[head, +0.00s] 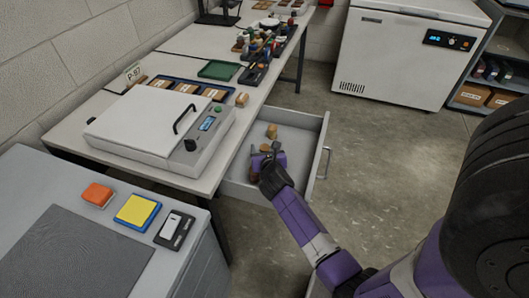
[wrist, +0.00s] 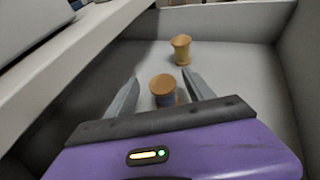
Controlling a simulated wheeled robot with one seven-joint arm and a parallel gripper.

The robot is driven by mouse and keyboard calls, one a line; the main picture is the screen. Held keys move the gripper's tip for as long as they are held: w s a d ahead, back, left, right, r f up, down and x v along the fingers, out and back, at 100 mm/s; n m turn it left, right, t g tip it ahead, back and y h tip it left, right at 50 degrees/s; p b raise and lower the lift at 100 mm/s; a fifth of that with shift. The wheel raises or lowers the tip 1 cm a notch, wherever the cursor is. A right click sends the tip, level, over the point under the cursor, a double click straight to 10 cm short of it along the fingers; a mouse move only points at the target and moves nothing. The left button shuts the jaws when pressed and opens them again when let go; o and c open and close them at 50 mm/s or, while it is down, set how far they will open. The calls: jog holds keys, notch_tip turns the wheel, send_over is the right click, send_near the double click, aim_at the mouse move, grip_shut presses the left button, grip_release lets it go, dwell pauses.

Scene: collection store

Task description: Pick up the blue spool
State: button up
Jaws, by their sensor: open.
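The blue spool (wrist: 164,92) stands upright in the open drawer (wrist: 230,70), with a round wooden top and a little blue thread showing below it. In the wrist view it appears between the two fingers of my open gripper (wrist: 161,78), with a gap on each side. Its lower part is partly hidden by the gripper body. In the head view my gripper (head: 268,160) is inside the drawer (head: 305,150) and hides most of the blue spool. A second spool with yellowish thread (wrist: 181,50) stands farther back, and also shows in the head view (head: 272,131).
The drawer walls enclose my gripper; the bench (head: 205,182) edge overhangs at the left. A white lidded device (head: 145,120) sits on the bench above. A white chest freezer (head: 400,55) stands at the back right. The floor right of the drawer is clear.

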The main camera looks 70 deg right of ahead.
aim_at(264, 145)
jog(key=x, duration=0.4)
jog(key=shift+s+d+b, duration=0.1)
jog(key=shift+b, duration=0.2)
grip_shut()
